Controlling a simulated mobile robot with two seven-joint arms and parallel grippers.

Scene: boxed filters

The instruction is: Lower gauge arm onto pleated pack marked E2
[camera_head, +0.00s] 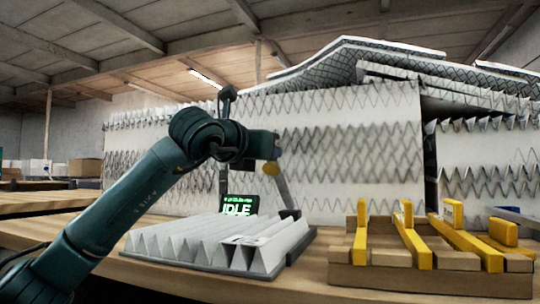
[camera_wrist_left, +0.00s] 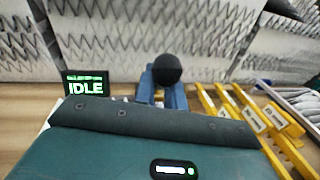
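A white pleated pack (camera_head: 215,241) lies on a dark-edged bench plate in the head view; no E2 mark is legible. A display (camera_head: 238,206) reading IDLE stands behind it; it also shows in the left wrist view (camera_wrist_left: 86,84). A slim upright post (camera_head: 222,180) rises behind the pack; I cannot pick out the gauge arm clearly. My right gripper is out of view.
A wooden rack (camera_head: 432,276) with several yellow bars (camera_head: 411,240) stands to the right of the pack. Large stacked pleated panels (camera_head: 350,150) form a wall behind the bench. Bare bench (camera_head: 300,285) lies in front of the pack.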

